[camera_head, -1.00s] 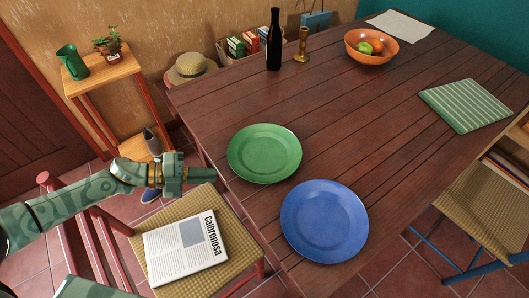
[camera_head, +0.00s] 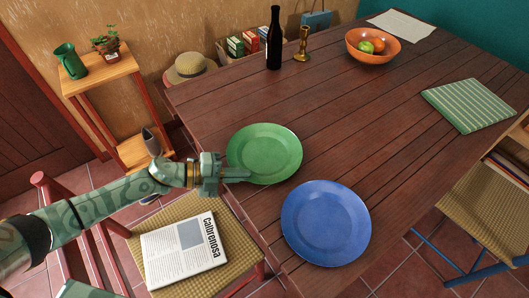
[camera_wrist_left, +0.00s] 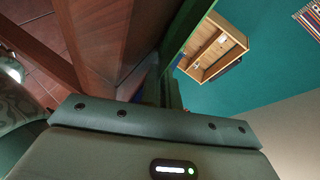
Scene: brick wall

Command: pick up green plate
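The green plate (camera_head: 268,150) lies flat on the dark wooden table near its left edge. My left gripper (camera_head: 238,174) comes in from the left, with its fingertips at the lower left rim of the green plate. Whether the fingers touch or straddle the rim I cannot tell, nor how wide they are apart. In the left wrist view, the wrist housing fills the bottom and a narrow green strip (camera_wrist_left: 187,30) rises from its middle; I cannot tell if it is plate or finger. My right gripper is not in view.
A blue plate (camera_head: 325,225) lies just below the green one. A bottle (camera_head: 274,42), candlestick (camera_head: 302,45), fruit bowl (camera_head: 360,52) and striped cloth (camera_head: 468,105) are farther off. A red chair with a newspaper (camera_head: 183,252) stands beneath my left arm. The table's middle is clear.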

